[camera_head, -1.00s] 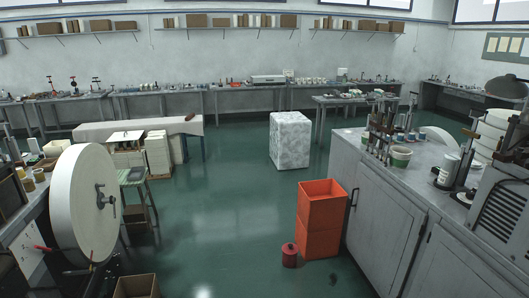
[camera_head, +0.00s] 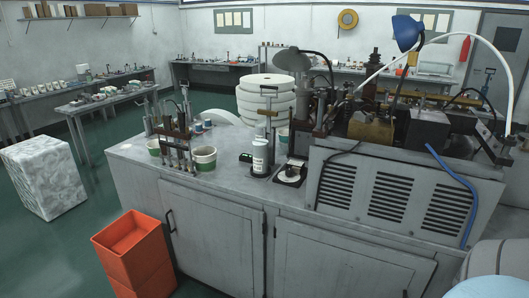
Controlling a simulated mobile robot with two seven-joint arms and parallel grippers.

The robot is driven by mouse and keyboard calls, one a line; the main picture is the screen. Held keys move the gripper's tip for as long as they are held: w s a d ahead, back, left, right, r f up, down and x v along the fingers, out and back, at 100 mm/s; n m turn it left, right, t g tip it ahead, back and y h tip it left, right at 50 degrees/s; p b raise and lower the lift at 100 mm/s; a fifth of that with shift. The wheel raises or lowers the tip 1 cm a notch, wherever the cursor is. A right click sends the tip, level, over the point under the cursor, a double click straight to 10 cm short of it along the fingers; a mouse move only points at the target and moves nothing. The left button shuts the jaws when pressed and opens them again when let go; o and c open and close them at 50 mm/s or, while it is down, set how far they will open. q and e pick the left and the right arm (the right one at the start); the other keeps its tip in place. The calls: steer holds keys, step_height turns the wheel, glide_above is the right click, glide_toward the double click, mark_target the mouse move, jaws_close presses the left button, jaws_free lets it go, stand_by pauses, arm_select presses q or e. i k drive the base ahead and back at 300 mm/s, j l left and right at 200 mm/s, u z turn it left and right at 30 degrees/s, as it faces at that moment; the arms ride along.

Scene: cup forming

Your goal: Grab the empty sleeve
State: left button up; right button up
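Neither of my grippers is in view. I cannot make out for certain which thing is the empty sleeve. A small white upright cylinder with a dark label (camera_head: 260,157) stands on the grey cabinet top near its front edge. A small pale cup-like piece (camera_head: 289,171) sits on a dark square base just right of it. White cups with green bands (camera_head: 204,158) stand to the left, beside a metal fixture with several upright posts (camera_head: 178,135).
The grey cabinet (camera_head: 210,226) fills the middle. A machine with louvred panels (camera_head: 395,195) stands on its right, with a blue hose (camera_head: 455,180). Orange bins (camera_head: 134,250) stand on the floor at the left front. A white wrapped block (camera_head: 45,178) stands farther left, with open green floor around it.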

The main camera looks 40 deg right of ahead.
mark_target(260, 147)
steer(key=i+z, duration=0.4)
steer(key=i, duration=1.2)
steer(key=i+l+u, duration=0.1)
steer(key=i+u, duration=0.35)
steer(key=i+l+u, duration=0.25)
steer(key=i+u, duration=0.2)
steer(key=i, duration=0.15)
steer(key=u, duration=7.3)
